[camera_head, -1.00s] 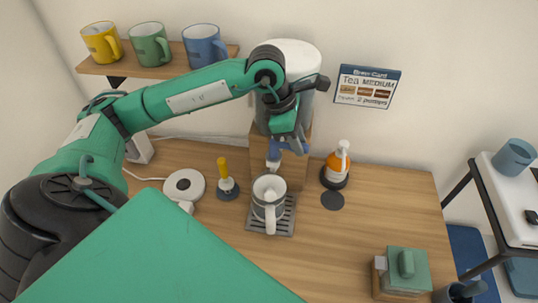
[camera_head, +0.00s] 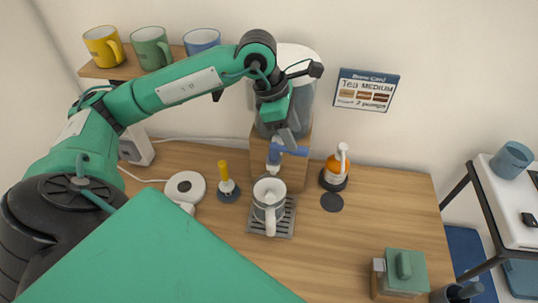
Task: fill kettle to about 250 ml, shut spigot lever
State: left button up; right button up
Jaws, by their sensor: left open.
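The kettle (camera_head: 268,196), a clear and grey jug with a pale handle toward me, stands upright on a slotted drip tray (camera_head: 284,223) under the spigot (camera_head: 273,160). Its water level is too small to read. The spigot's blue lever (camera_head: 292,150) points to the right. A large clear tank with a white lid (camera_head: 300,58) stands above on a wooden stand. My left gripper (camera_head: 289,139) is open just above the lever, in front of the tank; whether it touches the lever I cannot tell. My right gripper is not in view.
A yellow-handled tool (camera_head: 225,178) and a white round device (camera_head: 185,188) stand left of the kettle. An orange pump bottle (camera_head: 336,168) stands to the right. A green-lidded box (camera_head: 404,270) is at front right. Mugs (camera_head: 151,47) sit on a wall shelf. The counter's right middle is clear.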

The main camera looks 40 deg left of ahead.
pick_arm(q)
jog(key=shift+p+v, duration=0.3)
jog(key=shift+v, duration=1)
jog(key=shift+s+f, duration=0.1)
jog(key=shift+s, duration=0.05)
